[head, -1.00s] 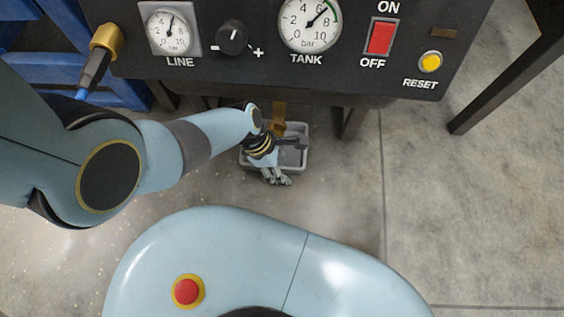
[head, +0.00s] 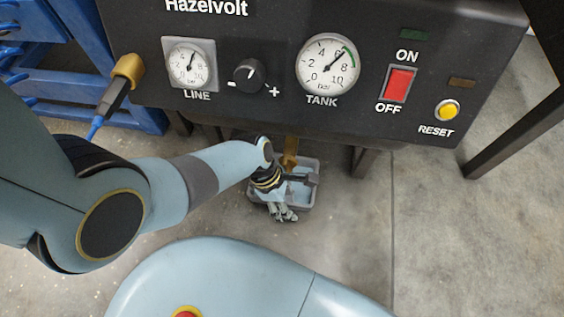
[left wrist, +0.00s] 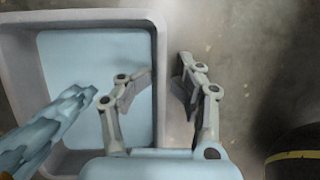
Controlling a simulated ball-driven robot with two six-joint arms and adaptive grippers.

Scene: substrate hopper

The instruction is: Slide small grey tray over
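The small grey tray (head: 313,197) sits on the floor below the machine panel, under a brass fitting (head: 290,152). Its inside looks pale blue, like liquid. In the left wrist view the tray (left wrist: 25,80) fills the left half, and a ragged pale blue stream (left wrist: 45,130) reaches into it from the lower left. My left gripper (head: 283,214) is at the tray's near side; part of the tray is hidden behind it. In the left wrist view my left gripper (left wrist: 160,87) is open, one finger inside and one outside the tray's wall. My right gripper is out of view.
The black panel (head: 300,115) with gauges, a knob and a red switch (head: 398,84) overhangs the tray. A dark leg (head: 515,105) stands at right and a blue frame (head: 60,75) at left. Bare concrete floor (head: 440,220) lies right of the tray.

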